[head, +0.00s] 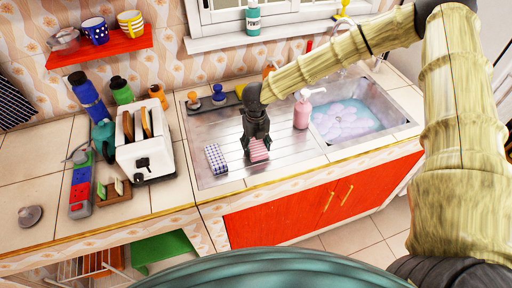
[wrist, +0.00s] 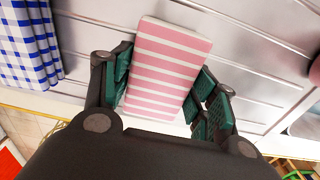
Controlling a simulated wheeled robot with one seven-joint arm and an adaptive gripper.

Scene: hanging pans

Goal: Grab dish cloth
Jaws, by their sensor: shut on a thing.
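A folded pink-and-white striped dish cloth (wrist: 165,70) is between the fingers of my gripper (wrist: 163,95) in the wrist view. The green finger pads press on both its sides, so my gripper is shut on it. In the head view the pink cloth (head: 258,150) is under my gripper (head: 257,140), at the front of the metal draining board (head: 235,173). I cannot tell whether it touches the board. A blue-and-white checked cloth (head: 215,159) lies on the board to the left; it also shows in the wrist view (wrist: 28,40).
A pink soap bottle (head: 302,113) stands right of my gripper, beside a sink (head: 350,118) of soapy water. A white toaster (head: 147,150) stands to the left. Scrubbing brushes (head: 205,98) sit behind. The board's middle is mostly clear.

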